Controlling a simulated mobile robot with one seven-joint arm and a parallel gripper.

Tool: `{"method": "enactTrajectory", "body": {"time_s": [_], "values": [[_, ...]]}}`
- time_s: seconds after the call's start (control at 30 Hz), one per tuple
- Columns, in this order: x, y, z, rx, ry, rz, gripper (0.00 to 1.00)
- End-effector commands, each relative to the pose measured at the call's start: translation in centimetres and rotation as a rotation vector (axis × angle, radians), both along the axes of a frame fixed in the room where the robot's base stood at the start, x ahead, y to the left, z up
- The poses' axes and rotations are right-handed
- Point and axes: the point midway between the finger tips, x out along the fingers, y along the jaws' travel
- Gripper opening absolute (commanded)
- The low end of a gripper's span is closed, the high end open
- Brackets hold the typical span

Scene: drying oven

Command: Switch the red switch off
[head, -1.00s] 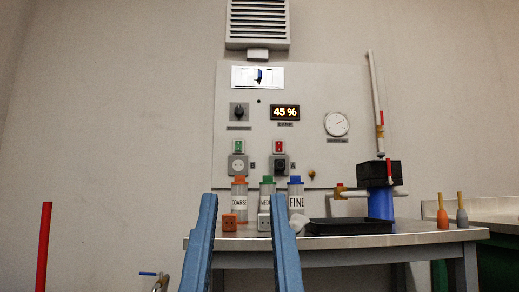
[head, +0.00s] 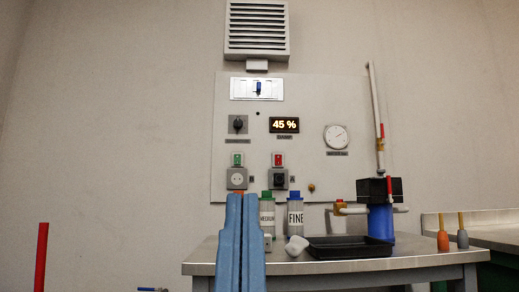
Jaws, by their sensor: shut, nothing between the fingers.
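The red switch (head: 278,160) is on the grey wall panel (head: 330,100), above a socket with a black plug (head: 279,179) in it. A green switch (head: 237,160) sits to its left, above an empty-looking white socket (head: 237,178). The switches are too small to tell which way they are set. My gripper (head: 242,197) shows as two blue fingers, shut together and empty. Its tips appear just below the white socket, down and left of the red switch. They overlap the panel in the picture, and I cannot tell how far from it they are.
A table (head: 330,267) stands before the panel. It bears medium (head: 267,214) and fine (head: 295,216) bottles, a white block (head: 296,245), a black tray (head: 348,248) and a blue cylinder (head: 380,222). My fingers hide the coarse bottle. The wall area left of the panel is clear.

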Motion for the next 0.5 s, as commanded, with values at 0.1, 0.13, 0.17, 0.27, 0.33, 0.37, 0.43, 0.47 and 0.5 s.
{"method": "enactTrajectory", "body": {"time_s": [0.1,0.13,0.17,0.27,0.33,0.37,0.43,0.47,0.5], "values": [[0.0,0.0,6.0,0.0,-0.001,0.0,0.0],[0.0,0.0,7.1,0.0,-0.001,0.0,0.0],[0.0,0.0,8.1,0.0,-0.001,0.0,0.0],[0.0,0.0,11.6,0.0,-0.001,0.0,0.0],[0.0,0.0,14.0,-0.001,-0.001,0.001,0.0],[0.0,0.0,15.1,-0.001,-0.001,0.001,0.0],[0.0,0.0,17.5,-0.001,-0.001,0.001,0.0],[0.0,0.0,18.5,-0.001,-0.001,0.001,0.0],[0.0,0.0,19.9,-0.001,-0.001,0.001,0.0]]}}
